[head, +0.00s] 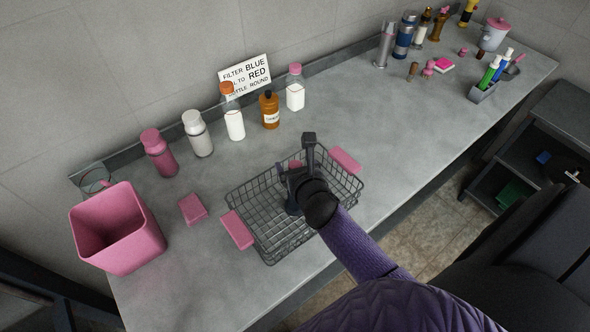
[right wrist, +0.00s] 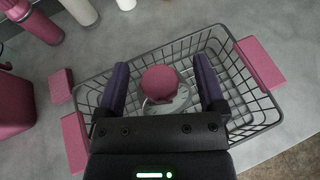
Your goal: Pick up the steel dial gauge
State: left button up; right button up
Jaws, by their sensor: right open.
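A wire basket (head: 262,248) with pink handles stands on the grey counter; it also fills much of the right wrist view (right wrist: 272,113). In the right wrist view a round pink knob-like thing (right wrist: 159,82) lies inside it, with a pale grey round part (right wrist: 181,99) partly showing under it. This looks like the steel dial gauge, but its face cannot be made out. My right gripper (head: 301,174) is over the basket, open, its two purple-sided fingers (right wrist: 161,70) on either side of the pink knob with gaps. In the head view my gripper mostly hides the thing.
A pink bin (head: 118,232) and a pink block (head: 193,208) are left of the basket. Several bottles, including an amber one (head: 269,110), and a lettered sign (head: 246,75) stand along the wall. The counter right of the basket is clear up to the marker holder (head: 482,92).

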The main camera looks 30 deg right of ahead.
grip_shut()
dwell(0.8)
dwell(0.4)
